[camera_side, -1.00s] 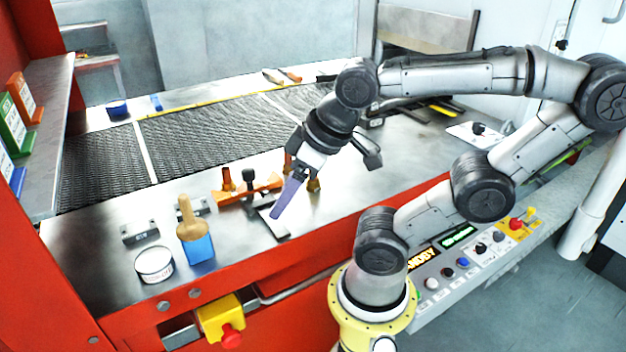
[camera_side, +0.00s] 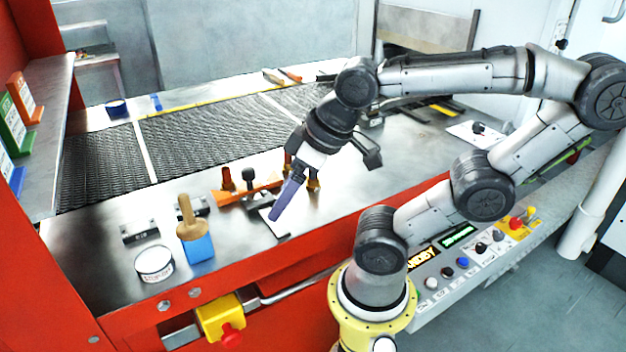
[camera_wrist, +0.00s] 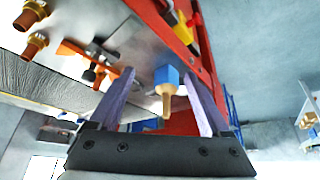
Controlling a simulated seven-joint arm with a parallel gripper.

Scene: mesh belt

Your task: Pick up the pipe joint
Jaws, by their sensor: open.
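Two copper-coloured pipe fittings stand on the metal table beside my gripper; one (camera_side: 314,184) is partly covered by the gripper in the side view. In the wrist view they show at the upper left, one (camera_wrist: 32,14) above the other (camera_wrist: 35,45). I cannot tell which one is the pipe joint.
An orange fixture (camera_side: 262,186) with a black knob is left of the fittings. The mesh belt (camera_side: 210,135) runs behind.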

